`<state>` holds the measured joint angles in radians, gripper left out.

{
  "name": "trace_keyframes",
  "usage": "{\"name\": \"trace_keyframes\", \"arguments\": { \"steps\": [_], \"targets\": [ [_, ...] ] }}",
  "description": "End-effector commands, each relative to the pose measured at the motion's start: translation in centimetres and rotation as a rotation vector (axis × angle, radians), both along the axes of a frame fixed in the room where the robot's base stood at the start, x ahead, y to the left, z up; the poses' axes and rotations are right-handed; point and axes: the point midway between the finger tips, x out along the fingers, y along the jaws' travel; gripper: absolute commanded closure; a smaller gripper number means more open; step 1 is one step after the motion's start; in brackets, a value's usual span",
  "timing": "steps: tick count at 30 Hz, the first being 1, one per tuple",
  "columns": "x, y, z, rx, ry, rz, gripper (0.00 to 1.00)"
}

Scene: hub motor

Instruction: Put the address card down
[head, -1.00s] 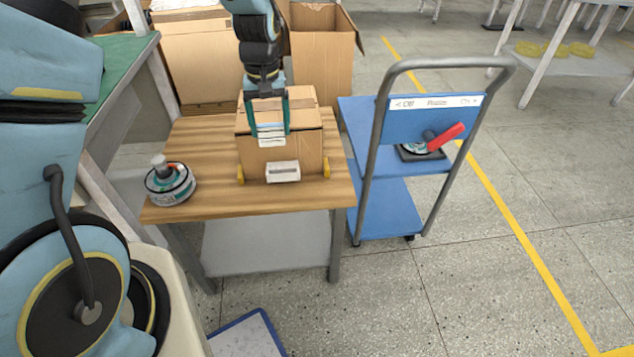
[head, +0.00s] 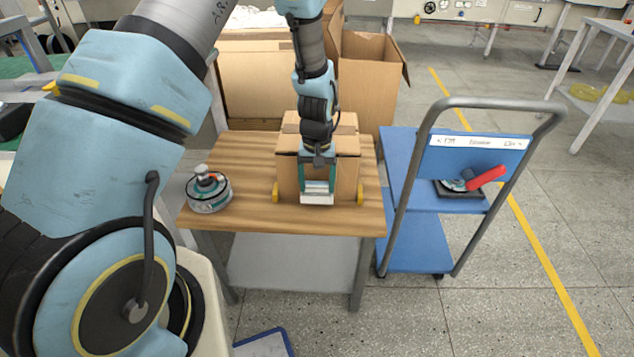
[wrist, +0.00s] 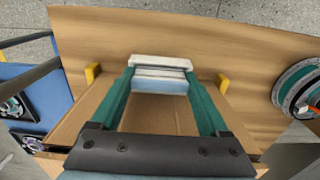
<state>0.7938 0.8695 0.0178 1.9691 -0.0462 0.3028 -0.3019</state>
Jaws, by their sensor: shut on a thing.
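The address card (head: 318,186) is a small pale plate held between the green fingers of my gripper (head: 318,191), in front of the cardboard box. In the wrist view my gripper (wrist: 160,77) is shut on the card (wrist: 160,86), which lies across between the two fingertips. A white slotted holder (head: 317,199) stands on the wooden table (head: 245,218) at the box's front; it also shows in the wrist view (wrist: 160,62). The card is right at the holder, but I cannot tell whether it sits in the slot or touches it.
The cardboard box (head: 345,170) stands between yellow corner stops (head: 276,194). A round hub motor (head: 209,192) sits at the table's left. A blue cart (head: 410,180) with a red-handled fixture (head: 485,179) stands close on the right. The table front is clear.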

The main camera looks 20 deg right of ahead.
Motion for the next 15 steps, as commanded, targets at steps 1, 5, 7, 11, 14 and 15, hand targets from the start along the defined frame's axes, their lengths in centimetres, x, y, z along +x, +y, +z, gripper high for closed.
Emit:
{"name": "trace_keyframes", "arguments": {
  "steps": [1,5,7,11,14,15],
  "targets": [
    [0.02,-0.01,0.02,0.000,0.000,0.000,0.74],
    [0.01,0.00,-0.10,0.000,0.000,0.000,0.74],
    [0.00,0.01,-0.36,0.000,0.000,0.000,0.74],
    [0.01,0.00,-0.27,0.000,0.000,0.000,0.09],
    [0.01,0.00,-0.26,0.000,0.000,0.000,0.00],
    [0.01,0.00,-0.26,0.000,0.000,0.000,0.00]
  ]
}}
